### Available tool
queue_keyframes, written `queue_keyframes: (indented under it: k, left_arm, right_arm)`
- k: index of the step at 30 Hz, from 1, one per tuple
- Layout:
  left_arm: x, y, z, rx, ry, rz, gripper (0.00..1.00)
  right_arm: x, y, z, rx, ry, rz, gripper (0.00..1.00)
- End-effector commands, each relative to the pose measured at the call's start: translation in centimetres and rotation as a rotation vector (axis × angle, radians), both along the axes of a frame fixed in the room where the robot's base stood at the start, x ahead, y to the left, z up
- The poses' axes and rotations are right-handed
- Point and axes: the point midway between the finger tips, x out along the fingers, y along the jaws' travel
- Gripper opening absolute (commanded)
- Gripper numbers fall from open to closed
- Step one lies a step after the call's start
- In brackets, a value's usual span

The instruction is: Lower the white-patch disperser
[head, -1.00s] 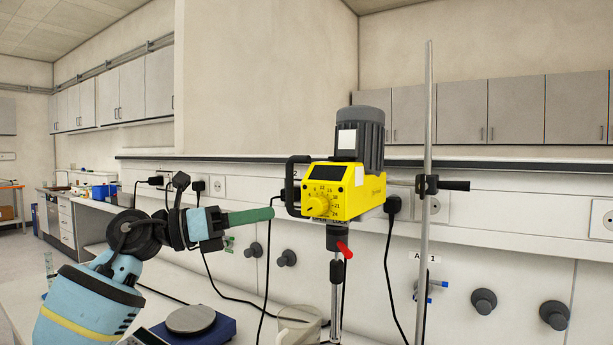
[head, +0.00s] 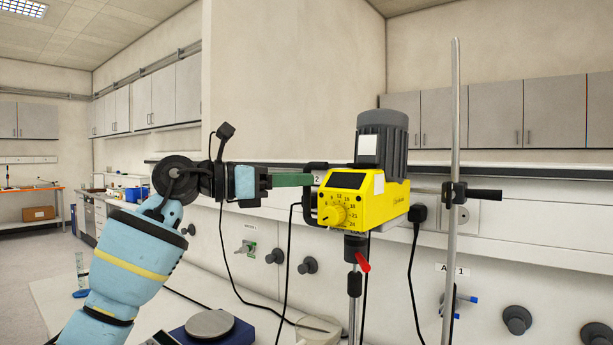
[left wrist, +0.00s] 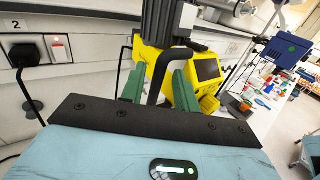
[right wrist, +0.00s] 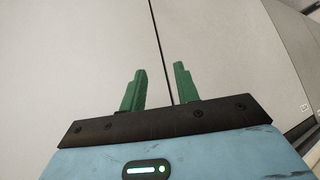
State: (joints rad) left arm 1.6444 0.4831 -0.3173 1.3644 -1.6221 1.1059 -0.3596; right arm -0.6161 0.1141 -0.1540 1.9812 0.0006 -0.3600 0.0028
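The disperser (head: 360,195) has a yellow body, a dark grey motor (head: 383,130) with a white patch (head: 367,146), a dial and a black side handle (head: 309,205). A red lever (head: 362,261) shows below the body. My left gripper (head: 307,180) reaches the handle from the left. In the left wrist view, its green fingers (left wrist: 156,88) are apart, with the handle (left wrist: 172,62) between them. My right gripper (right wrist: 160,82) is open and empty, facing a pale panel.
Black cables hang along the wall. A blue device (left wrist: 284,50) stands farther off in the left wrist view.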

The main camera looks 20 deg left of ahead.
Motion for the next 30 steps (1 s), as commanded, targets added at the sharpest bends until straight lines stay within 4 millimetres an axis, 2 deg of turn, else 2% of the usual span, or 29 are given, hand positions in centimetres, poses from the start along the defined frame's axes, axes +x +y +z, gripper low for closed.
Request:
queue_keyframes:
  k: [6,16,17,24,30]
  left_arm:
    - [1.3,-1.8,0.1,-0.001,-0.001,0.0,0.31]
    - [1.6,-2.1,-0.1,0.001,0.001,0.001,0.31]
    - [1.6,-2.1,-0.1,0.001,0.001,0.001,0.3]
    - [1.6,-2.0,0.0,0.0,0.0,0.001,0.0]
    - [1.5,-2.0,0.0,0.0,0.0,0.001,0.0]
  right_arm:
    - [0.5,0.0,0.5,0.0,-0.014,-0.001,0.31]
    - [0.8,0.0,0.6,0.0,-0.019,-0.001,0.31]
    - [0.8,0.0,0.6,0.0,-0.019,-0.001,0.31]
    - [0.8,-0.1,0.7,0.0,-0.021,-0.002,0.31]
    - [0.9,-0.1,0.7,0.0,-0.022,-0.001,0.31]
